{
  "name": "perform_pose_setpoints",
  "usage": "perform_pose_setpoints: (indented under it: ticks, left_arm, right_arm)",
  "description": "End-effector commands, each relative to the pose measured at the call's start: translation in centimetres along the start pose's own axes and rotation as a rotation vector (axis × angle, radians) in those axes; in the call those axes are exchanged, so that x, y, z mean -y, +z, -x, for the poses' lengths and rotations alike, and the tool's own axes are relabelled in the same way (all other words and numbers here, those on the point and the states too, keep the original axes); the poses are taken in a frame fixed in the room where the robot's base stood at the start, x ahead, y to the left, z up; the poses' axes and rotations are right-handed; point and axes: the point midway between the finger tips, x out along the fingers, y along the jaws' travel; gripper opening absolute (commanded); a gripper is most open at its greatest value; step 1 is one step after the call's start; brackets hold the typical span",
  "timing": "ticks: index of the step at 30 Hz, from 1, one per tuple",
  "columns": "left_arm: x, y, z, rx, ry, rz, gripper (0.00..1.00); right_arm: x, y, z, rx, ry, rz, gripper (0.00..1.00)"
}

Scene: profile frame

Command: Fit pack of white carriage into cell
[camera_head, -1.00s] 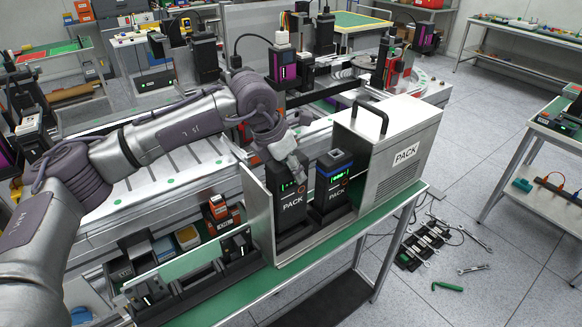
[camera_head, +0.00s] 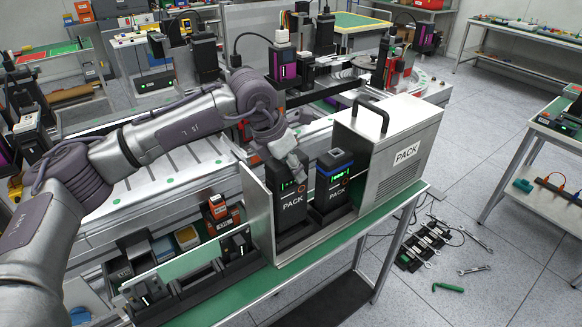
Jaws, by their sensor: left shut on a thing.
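My left gripper (camera_head: 297,168) reaches down from above and is shut on the top of a black pack (camera_head: 292,203) with green lights and an orange ring. The held pack stands upright in the left part of the metal pack station, beside the upright metal side plate (camera_head: 257,212). A second black pack (camera_head: 335,190) with a blue band and green lights stands to its right in the same station. The bottom of the held pack is partly hidden. A carriage with a white top (camera_head: 282,40) and a purple-faced pack (camera_head: 286,68) stands on the frame behind. My right gripper is not in view.
The grey PACK housing (camera_head: 390,150) with a black handle stands right of the packs. Black empty holders (camera_head: 200,285) sit at the front left on the green bench (camera_head: 255,295). Tools (camera_head: 425,245) lie on the floor at right.

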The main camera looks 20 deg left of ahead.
Motion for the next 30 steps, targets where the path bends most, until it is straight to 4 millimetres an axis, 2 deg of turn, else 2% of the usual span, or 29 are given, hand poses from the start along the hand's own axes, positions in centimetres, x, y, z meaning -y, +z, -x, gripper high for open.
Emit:
perform_pose_setpoints:
  ticks: [30]
  left_arm:
    - [0.00,0.12,0.15,0.003,0.000,0.000,0.00]
  right_arm:
    - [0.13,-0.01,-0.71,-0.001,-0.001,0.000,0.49]
